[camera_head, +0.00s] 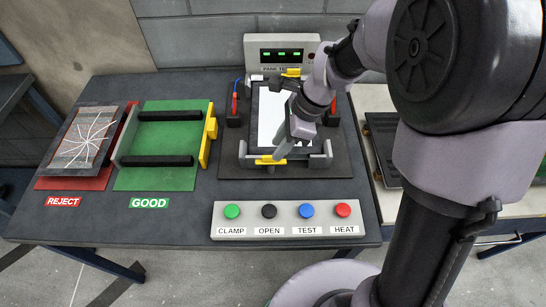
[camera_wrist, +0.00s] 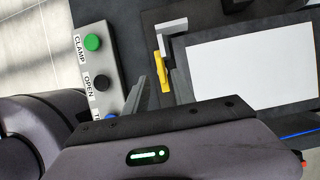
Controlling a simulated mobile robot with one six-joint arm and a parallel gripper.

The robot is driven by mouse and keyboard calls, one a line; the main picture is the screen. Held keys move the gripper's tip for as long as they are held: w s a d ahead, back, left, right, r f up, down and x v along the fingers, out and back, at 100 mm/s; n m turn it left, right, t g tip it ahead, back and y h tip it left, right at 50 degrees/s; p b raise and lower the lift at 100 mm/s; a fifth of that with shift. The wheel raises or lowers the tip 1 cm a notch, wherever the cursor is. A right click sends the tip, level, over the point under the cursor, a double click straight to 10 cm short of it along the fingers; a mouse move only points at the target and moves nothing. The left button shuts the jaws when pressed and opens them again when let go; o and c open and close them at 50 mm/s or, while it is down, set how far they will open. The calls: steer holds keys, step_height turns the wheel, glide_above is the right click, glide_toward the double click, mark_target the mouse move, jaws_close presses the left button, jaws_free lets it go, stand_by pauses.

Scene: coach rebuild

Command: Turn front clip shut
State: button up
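The front clip (camera_head: 264,161) is a small yellow lever at the front edge of the test fixture (camera_head: 325,160). It lies lengthwise along that edge, and shows in the wrist view (camera_wrist: 161,68) beside a grey block. A white pane (camera_head: 268,118) lies flat in the fixture behind it; it also fills the right of the wrist view (camera_wrist: 255,70). My gripper (camera_head: 282,152) points down just above the front clip, partly covering its right end. In the wrist view my gripper (camera_wrist: 163,88) has its fingers apart, with the clip beyond the gap. Contact cannot be told.
A button box (camera_head: 288,220) stands in front of the fixture. A yellow back clip (camera_head: 291,72) and a lit tester panel (camera_head: 282,52) are behind. To the left are the green GOOD rack (camera_head: 158,178) and a cracked pane (camera_head: 84,138) on the red REJECT mat (camera_head: 75,184).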

steer(key=b+x, duration=0.1)
steer(key=x, duration=0.3)
steer(key=shift+f, duration=0.1)
jaws_close()
